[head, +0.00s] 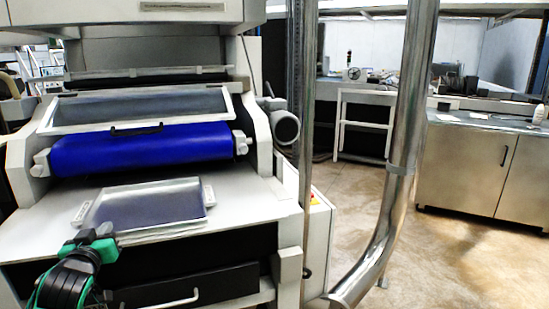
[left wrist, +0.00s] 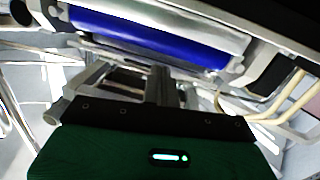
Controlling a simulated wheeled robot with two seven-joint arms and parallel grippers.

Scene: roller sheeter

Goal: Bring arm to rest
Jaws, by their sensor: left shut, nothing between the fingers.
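My left arm comes in at the bottom left of the head view. Its green and black left gripper (head: 97,238) is by the front edge of the roller sheeter (head: 245,205), near the flat tray (head: 150,204) on its bed. In the left wrist view, the fingers (left wrist: 160,85) are together with nothing between them. The blue roller (head: 140,149) lies across the machine behind the tray. It also shows in the left wrist view (left wrist: 150,38). My right gripper is not in view.
A clear hinged guard (head: 140,108) stands above the roller. A drawer with a handle (head: 180,301) is under the bed. Shiny vertical pipes (head: 405,130) stand right of the machine. A steel cabinet (head: 465,170) is at the right, with open floor (head: 450,260) before it.

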